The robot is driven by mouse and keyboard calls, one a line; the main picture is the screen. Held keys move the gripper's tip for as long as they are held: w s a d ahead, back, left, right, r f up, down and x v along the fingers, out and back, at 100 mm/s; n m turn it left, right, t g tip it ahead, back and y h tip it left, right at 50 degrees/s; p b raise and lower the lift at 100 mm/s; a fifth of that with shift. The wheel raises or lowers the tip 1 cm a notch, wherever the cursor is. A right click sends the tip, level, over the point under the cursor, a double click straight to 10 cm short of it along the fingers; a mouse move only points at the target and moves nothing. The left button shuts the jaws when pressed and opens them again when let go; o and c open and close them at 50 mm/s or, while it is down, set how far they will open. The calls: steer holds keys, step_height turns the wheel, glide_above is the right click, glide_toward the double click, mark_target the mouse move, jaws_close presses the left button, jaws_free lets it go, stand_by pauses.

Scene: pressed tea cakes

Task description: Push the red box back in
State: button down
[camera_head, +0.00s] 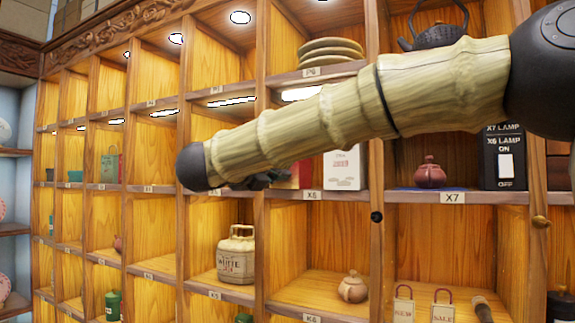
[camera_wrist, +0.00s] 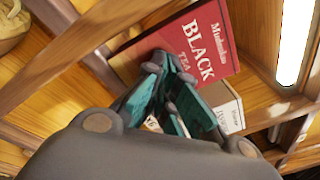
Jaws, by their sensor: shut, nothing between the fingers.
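The red box (camera_wrist: 212,38), printed "BLACK TEA", shows in the wrist view at the upper middle, tilted in the picture. In the head view a small part of the red box (camera_head: 303,175) shows below my arm, in the compartment above the X6 label; the arm hides most of it. My gripper (camera_wrist: 168,72) is shut and empty, its teal fingers in front of the red box's lower left part in the wrist view. I cannot tell whether the fingertips touch it. In the head view my gripper (camera_head: 262,181) is dark and partly hidden by the arm.
A white box (camera_head: 343,168) stands right of the red box. The X6 shelf edge (camera_head: 340,194) runs below, and an upright divider (camera_head: 376,215) stands to the right. Stacked plates (camera_head: 330,50), a jug (camera_head: 236,254) and a reddish teapot (camera_head: 430,173) occupy nearby compartments.

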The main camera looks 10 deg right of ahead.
steer(key=shift+b+x, duration=0.45)
steer(key=shift+x, duration=2.25)
steer(key=b+v, duration=0.8)
steer(key=v, duration=0.8)
steer(key=shift+a, duration=0.1)
